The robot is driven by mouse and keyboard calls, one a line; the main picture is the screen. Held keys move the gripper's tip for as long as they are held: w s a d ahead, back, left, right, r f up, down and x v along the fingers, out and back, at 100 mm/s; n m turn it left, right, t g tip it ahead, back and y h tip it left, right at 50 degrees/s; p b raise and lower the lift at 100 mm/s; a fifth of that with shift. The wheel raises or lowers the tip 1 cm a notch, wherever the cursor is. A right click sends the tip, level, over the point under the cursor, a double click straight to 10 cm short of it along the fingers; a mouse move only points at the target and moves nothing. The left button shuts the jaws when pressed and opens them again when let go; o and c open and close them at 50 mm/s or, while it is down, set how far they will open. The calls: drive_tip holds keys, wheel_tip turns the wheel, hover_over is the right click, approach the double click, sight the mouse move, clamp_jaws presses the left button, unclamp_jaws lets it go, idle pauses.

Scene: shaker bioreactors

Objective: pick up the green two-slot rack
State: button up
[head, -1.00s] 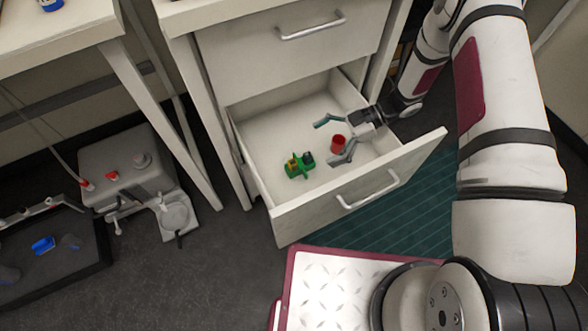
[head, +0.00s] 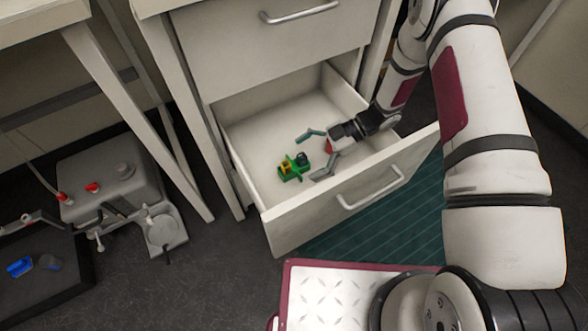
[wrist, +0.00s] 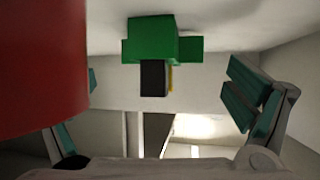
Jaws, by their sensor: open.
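The green two-slot rack (head: 291,172) sits on the floor of the open drawer in the head view, near the drawer's front left. It holds a yellow item and a dark item. My gripper (head: 311,156) is open inside the drawer, just right of the rack, its fingers pointing at it. In the wrist view, the rack (wrist: 150,40) shows at the top centre, ahead of and between the spread fingers, with a black piece (wrist: 153,78) and a yellow strip below the green block. The jaws are empty.
A red object (wrist: 40,60) looms close at the left of the wrist view, partly covering one finger. In the head view it (head: 329,146) is mostly hidden by my gripper. The drawer's walls and front panel (head: 350,198) surround the gripper. The drawer's back left is clear.

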sight(294, 169)
drive_tip(key=b+x, duration=0.2)
drive_tip(key=x, duration=0.2)
drive_tip(key=shift+a+f, duration=0.15)
drive_tip(key=c, duration=1.2)
drive_tip(key=shift+c, duration=0.2)
